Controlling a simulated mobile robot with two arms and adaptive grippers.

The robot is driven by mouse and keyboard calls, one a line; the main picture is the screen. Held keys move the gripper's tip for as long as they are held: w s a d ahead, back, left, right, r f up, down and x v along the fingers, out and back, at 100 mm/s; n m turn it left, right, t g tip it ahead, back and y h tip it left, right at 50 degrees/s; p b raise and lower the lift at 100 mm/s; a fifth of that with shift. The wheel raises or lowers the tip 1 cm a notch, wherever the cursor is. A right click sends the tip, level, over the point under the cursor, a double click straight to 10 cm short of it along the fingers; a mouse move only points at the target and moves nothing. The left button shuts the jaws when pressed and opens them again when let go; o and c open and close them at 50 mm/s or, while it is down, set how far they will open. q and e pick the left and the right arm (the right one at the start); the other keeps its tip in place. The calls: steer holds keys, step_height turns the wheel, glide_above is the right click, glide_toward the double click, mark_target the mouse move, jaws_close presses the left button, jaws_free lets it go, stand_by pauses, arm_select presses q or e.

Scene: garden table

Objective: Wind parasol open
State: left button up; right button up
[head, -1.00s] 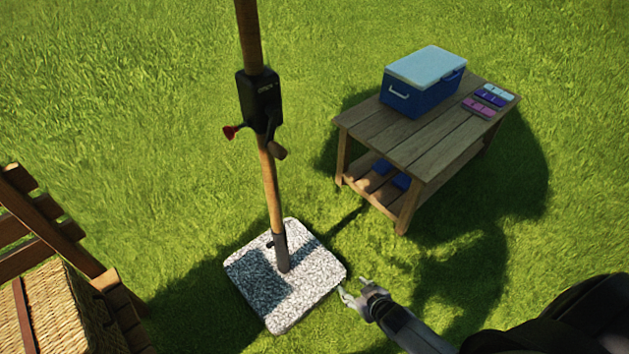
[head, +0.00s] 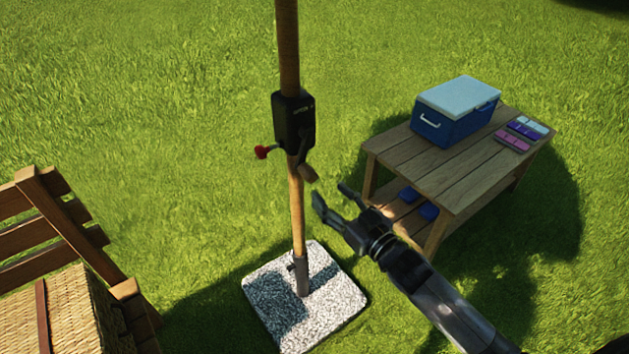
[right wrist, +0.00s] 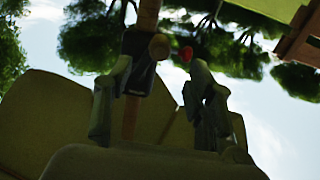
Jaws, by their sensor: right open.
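The parasol's wooden pole (head: 297,215) stands upright in the head view. A black crank housing (head: 293,120) is fixed on it, with a red knob (head: 262,152) at its left and a crank handle with a wooden grip (head: 308,173) hanging at its lower right. My right gripper (head: 332,199) is open and empty, just right of the pole and a little below the grip in the picture. In the right wrist view, the housing (right wrist: 138,78), round grip end (right wrist: 159,47) and red knob (right wrist: 186,53) show between and beyond the open fingers. The canopy is outside the head view. My left gripper is not in view.
The pole stands in a speckled stone base (head: 335,305) on grass. A wooden table (head: 410,160) with a blue cooler (head: 445,125) and several coloured cases stands at the right, behind my right arm. A wooden seat with a wicker item (head: 75,310) is at the lower left.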

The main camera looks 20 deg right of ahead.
mark_target(314, 179)
steer(key=b+x, duration=0.1)
steer(key=x, duration=0.6)
steer(key=shift+w+b, duration=0.1)
steer(key=shift+b, duration=0.3)
steer(key=shift+x, duration=1.2)
steer(key=shift+f, duration=0.1)
